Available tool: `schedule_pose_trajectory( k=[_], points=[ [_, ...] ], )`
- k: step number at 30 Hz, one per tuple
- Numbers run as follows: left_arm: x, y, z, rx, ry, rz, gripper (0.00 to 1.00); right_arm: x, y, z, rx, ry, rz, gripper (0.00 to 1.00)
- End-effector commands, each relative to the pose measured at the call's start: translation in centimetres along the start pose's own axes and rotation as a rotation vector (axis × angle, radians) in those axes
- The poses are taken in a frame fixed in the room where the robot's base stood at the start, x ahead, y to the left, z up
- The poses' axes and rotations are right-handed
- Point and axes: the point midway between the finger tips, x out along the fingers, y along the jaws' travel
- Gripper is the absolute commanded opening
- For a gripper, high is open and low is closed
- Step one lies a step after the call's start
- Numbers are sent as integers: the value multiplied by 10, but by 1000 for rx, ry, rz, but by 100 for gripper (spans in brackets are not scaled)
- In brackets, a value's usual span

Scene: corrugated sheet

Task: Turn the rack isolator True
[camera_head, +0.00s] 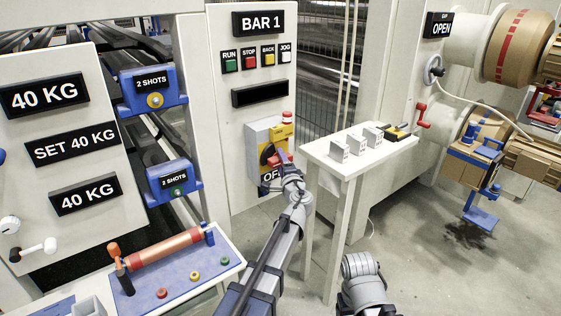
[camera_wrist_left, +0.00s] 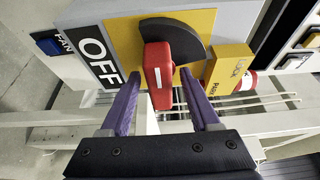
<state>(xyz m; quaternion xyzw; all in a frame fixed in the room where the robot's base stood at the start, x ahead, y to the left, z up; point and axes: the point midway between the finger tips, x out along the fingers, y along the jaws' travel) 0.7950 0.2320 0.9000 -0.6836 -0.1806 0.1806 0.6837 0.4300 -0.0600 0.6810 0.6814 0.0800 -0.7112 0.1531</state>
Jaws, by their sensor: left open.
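The rack isolator (camera_head: 256,139) is a grey box with a yellow plate on the front of the white BAR 1 panel, partly hidden by my left arm. In the left wrist view its red handle (camera_wrist_left: 158,66) bears a white line and stands in front of a black part-disc on the yellow plate. A black OFF label (camera_wrist_left: 98,62) is beside it. My left gripper (camera_wrist_left: 158,75) is open, with one purple finger on each side of the handle; I cannot tell if they touch it.
A yellow lock tab (camera_wrist_left: 229,72) sits close beside the right finger. A white side table (camera_head: 330,153) with small boxes stands right of the isolator. A blue-topped bench (camera_head: 195,275) is at lower left. Open floor lies to the right.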

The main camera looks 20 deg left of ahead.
Motion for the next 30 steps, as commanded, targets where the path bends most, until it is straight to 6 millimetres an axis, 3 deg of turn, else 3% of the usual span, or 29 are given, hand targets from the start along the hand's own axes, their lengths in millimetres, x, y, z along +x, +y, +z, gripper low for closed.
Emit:
schedule_pose_trajectory(
  k=[9, 25, 30],
  points=[
    [6, 0, 0, 0, 1, 0, 62, 0, 0, 0, 0, 0, 0, 74],
    [6, 0, 0, 0, 1, 0, 3, 0, 0, 0, 0, 0, 0, 74],
    [6, 0, 0, -1, 1, 0, 0, 0, 0, 0, 0, 0, 0, 74]
  ],
)
